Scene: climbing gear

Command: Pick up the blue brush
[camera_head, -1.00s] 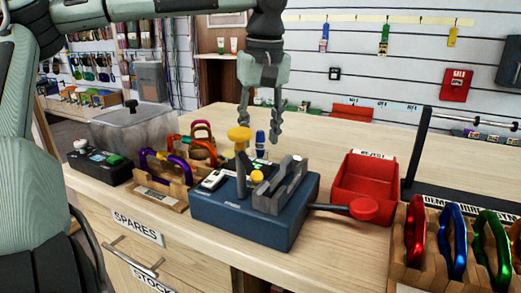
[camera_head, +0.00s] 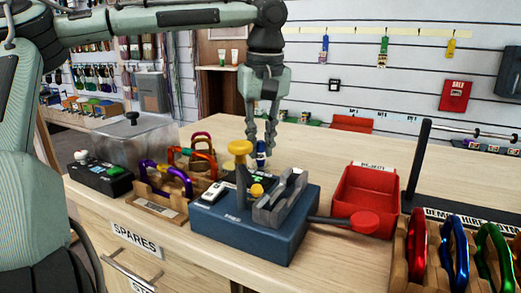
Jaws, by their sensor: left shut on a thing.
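The blue brush (camera_head: 261,150) stands upright on the wooden bench, behind the dark blue test block; its lower part is hidden behind the block's fittings. My left gripper (camera_head: 260,142) points straight down from above, its two grey fingers closed around the upper part of the brush. The brush shows as a small blue piece with a pale band between the fingertips. My right gripper is not in view.
The blue block (camera_head: 245,232) with a yellow knob (camera_head: 240,147) and a red-ended lever (camera_head: 364,222) stands close in front. A red reject bin (camera_head: 368,192) is to the right. Racks of coloured carabiners (camera_head: 163,195) flank both sides.

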